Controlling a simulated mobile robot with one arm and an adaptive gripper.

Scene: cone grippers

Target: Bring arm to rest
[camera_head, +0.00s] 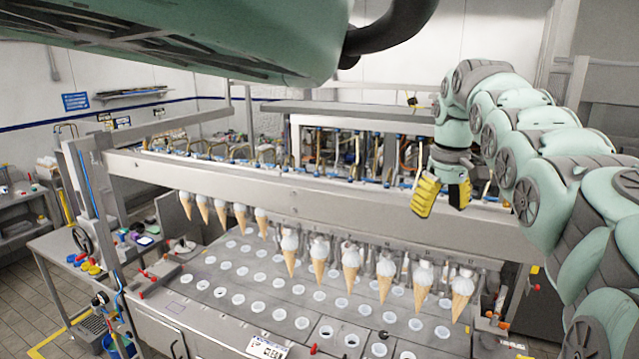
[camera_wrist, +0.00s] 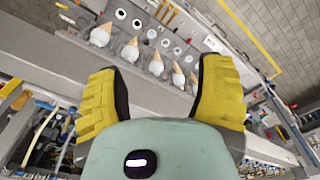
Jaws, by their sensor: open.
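My gripper (camera_head: 441,194) has yellow ridged fingers and hangs at the end of my green and grey arm, on the right side of the head view. In the wrist view my gripper (camera_wrist: 160,95) has its two fingers spread wide with nothing between them. In the head view it is in front of the machine's upper frame, above the row of cones. The ice cream cones (camera_head: 350,268) hang tip down in a row under the machine's beam. Several cones (camera_wrist: 132,50) also show beyond the fingertips in the wrist view, apart from them.
The machine's long beam (camera_head: 300,190) crosses the view above a grey deck with rows of round holes (camera_head: 258,308). A side table (camera_head: 70,245) with small coloured items stands at the left. A label reading "clean" (camera_head: 267,348) is at the front edge. Tiled floor (camera_head: 30,310) shows at the lower left.

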